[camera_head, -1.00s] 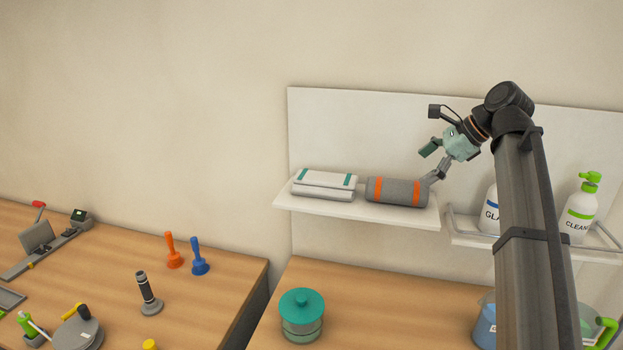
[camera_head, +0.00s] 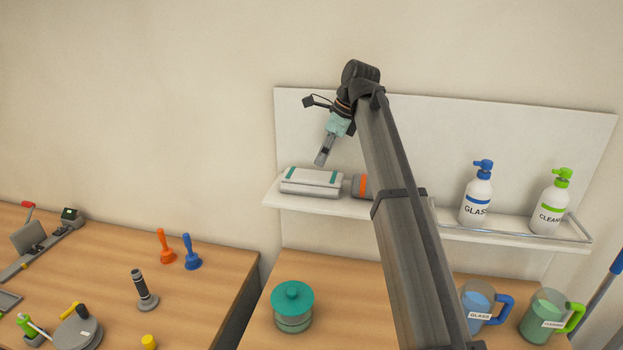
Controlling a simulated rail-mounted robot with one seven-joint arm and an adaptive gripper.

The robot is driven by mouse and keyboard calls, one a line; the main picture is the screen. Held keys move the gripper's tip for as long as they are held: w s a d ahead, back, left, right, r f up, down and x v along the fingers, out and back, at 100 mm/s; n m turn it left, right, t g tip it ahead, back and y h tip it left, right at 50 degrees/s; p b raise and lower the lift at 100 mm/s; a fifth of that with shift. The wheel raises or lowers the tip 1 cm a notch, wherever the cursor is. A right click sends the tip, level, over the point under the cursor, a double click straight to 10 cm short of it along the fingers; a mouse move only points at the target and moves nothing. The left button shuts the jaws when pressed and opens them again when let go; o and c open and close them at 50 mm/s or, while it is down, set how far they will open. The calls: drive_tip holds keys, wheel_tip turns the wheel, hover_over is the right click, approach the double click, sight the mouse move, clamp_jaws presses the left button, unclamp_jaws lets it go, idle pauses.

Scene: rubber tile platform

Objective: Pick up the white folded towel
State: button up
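The white folded towel (camera_head: 311,182) has teal stripes and lies flat on the left part of the white wall shelf (camera_head: 340,206). It seems to rest on a grey layer. My gripper (camera_head: 320,163) points down just above the towel's right half, at its back side, and seems apart from it. The fingers look close together from this angle, and the gap between them cannot be made out. A grey rolled towel with orange bands (camera_head: 359,186) lies to the right of the white towel, mostly hidden behind my arm.
A glass-cleaner bottle (camera_head: 476,198) and a green-topped cleaner bottle (camera_head: 550,205) stand on the railed right shelf. Below are a teal-lidded jar (camera_head: 293,306) and two jugs. The wall panel is close behind the shelf. The space left of the towel is free.

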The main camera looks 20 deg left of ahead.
sight(313, 175)
drive_tip(key=x, duration=0.3)
drive_tip(key=shift+f+p, duration=0.25)
drive_tip(key=shift+p, duration=0.15)
drive_tip(key=shift+p+x, duration=1.25)
drive_tip(key=shift+x, duration=1.45)
drive_tip(key=shift+s, duration=0.1)
drive_tip(key=c, duration=1.2)
